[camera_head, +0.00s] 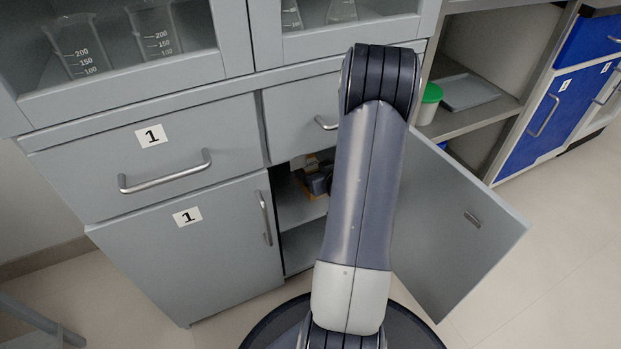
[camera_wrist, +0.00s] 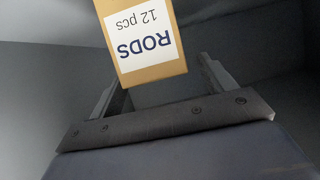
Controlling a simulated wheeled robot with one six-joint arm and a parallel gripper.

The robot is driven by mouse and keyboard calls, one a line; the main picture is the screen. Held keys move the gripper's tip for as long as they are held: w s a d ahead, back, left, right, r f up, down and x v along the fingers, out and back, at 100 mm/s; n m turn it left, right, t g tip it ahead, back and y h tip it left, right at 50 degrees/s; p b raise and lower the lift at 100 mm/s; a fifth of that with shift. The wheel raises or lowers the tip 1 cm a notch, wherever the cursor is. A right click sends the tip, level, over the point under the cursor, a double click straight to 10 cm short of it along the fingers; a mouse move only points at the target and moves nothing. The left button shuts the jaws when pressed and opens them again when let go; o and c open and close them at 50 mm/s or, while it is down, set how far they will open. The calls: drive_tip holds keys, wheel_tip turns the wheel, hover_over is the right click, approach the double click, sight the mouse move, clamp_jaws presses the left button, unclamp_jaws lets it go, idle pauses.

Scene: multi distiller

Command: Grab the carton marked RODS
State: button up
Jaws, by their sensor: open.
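The RODS carton (camera_wrist: 148,68) is a tan box with a white label reading "RODS 12 pcs", upside down in the wrist view. It is at the top centre of that view and its upper part is cut off. My gripper (camera_wrist: 160,78) is open, with one finger on each side of the carton's near end. I cannot tell whether either finger touches it. In the head view my arm covers most of the cabinet opening, and small tan and dark shapes (camera_head: 316,180) show inside, too small to tell apart.
The lower cabinet's door (camera_head: 450,235) stands open to the right of my arm. Its left door (camera_head: 190,245), marked 1, is shut. Drawers with handles (camera_head: 165,172) are above, and glass beakers (camera_head: 80,48) stand behind glass. A shelf with a green-lidded tub (camera_head: 430,100) is at right.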

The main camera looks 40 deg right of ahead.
sight(313, 167)
drive_tip(key=b+x, duration=0.1)
drive_tip(key=x, duration=0.2)
drive_tip(key=shift+w+d+f, duration=0.1)
drive_tip(key=shift+w, duration=0.1)
drive_tip(key=c, duration=1.2)
